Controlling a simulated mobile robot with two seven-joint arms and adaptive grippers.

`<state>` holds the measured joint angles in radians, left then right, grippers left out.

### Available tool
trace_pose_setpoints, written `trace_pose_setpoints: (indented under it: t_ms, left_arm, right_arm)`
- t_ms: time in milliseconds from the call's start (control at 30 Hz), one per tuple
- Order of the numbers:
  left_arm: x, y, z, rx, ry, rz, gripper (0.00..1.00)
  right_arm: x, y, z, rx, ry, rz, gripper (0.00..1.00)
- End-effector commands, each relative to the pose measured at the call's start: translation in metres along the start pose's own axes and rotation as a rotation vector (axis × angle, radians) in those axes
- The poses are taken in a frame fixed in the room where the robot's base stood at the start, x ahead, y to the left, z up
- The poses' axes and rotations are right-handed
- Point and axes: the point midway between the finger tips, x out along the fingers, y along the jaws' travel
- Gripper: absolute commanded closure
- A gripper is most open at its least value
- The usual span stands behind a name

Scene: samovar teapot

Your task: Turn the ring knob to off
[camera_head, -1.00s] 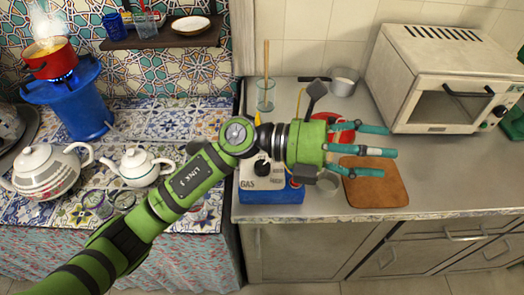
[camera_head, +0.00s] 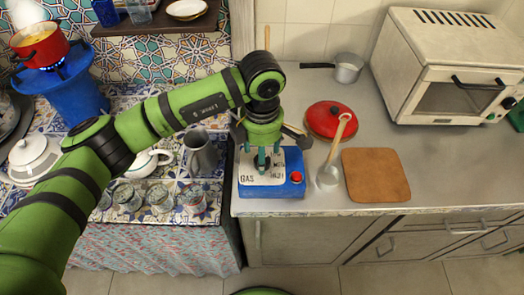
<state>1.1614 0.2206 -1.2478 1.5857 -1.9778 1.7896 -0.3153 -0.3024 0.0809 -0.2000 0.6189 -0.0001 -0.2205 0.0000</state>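The gas box (camera_head: 246,191) stands at the left front of the grey counter. It is blue with a white top marked "GAS" and a red button (camera_head: 296,177) at its right front. My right gripper is not in view.
A red pot (camera_head: 40,45) sits over a blue flame on a blue stove (camera_head: 70,100) at the left. Glasses (camera_head: 160,197) and a metal jug (camera_head: 200,150) stand left.

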Motion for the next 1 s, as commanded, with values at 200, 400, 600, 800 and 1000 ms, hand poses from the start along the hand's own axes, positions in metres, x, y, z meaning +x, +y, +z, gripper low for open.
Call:
trace_pose_setpoints:
  t_ms: [200, 400, 600, 800, 1000]
  left_arm:
    - [0.017, 0.000, 0.001, 0.000, -0.002, -0.001, 0.37]
    - [0.019, 0.000, 0.001, 0.000, -0.003, 0.000, 0.37]
    - [0.019, 0.000, 0.001, 0.000, -0.003, 0.000, 0.93]
    - [0.019, 0.000, 0.001, -0.001, -0.003, -0.001, 0.93]
    - [0.021, 0.000, 0.001, -0.034, -0.003, 0.000, 0.93]
  right_arm:
    - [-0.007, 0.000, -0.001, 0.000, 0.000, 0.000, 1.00]
    - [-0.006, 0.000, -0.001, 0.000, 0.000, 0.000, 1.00]
    - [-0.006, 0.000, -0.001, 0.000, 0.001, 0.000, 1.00]
    - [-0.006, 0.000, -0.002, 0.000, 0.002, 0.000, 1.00]
    - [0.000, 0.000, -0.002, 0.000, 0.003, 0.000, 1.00]
